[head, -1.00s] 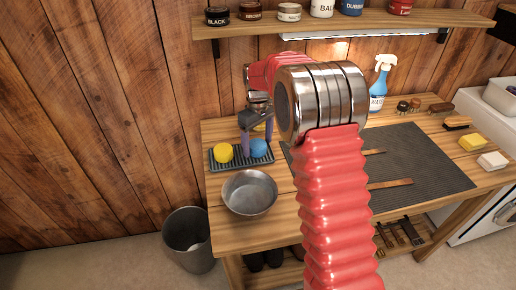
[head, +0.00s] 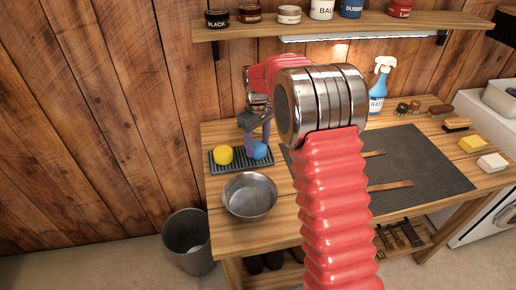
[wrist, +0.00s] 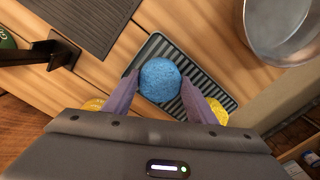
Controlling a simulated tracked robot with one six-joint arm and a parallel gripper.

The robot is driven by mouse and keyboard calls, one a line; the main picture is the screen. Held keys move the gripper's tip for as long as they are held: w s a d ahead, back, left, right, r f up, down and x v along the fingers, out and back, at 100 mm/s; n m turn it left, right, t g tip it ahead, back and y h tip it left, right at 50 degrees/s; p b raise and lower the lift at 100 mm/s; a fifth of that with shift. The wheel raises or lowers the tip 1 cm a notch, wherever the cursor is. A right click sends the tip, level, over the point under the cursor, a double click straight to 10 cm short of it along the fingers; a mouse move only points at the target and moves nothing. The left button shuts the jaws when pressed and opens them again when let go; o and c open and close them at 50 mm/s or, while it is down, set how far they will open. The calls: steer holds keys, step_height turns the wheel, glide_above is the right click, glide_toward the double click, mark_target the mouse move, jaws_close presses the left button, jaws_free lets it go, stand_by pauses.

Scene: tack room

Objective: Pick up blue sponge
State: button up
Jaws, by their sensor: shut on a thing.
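The blue sponge (head: 259,151) is round and sits at the right end of a dark ribbed tray (head: 239,167) on the wooden bench. In the wrist view the sponge (wrist: 160,80) lies between the two purple fingers of my gripper (wrist: 160,92), over the ribbed tray (wrist: 222,98). My gripper (head: 259,148) points down from above and is shut on the sponge, with a finger on either side. The sponge appears still at tray level; any gap beneath it is hidden.
A yellow sponge (head: 223,155) sits beside it on the tray. Yellow pieces also show behind both fingers in the wrist view (wrist: 217,111). A metal bowl (head: 249,196) stands just in front. A dark mat (head: 420,165) and spray bottle (head: 380,88) are to the right.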

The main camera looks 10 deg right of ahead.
mark_target(257, 146)
steer(key=shift+r, duration=0.1)
step_height(257, 146, up, 10)
stand_by(0.4)
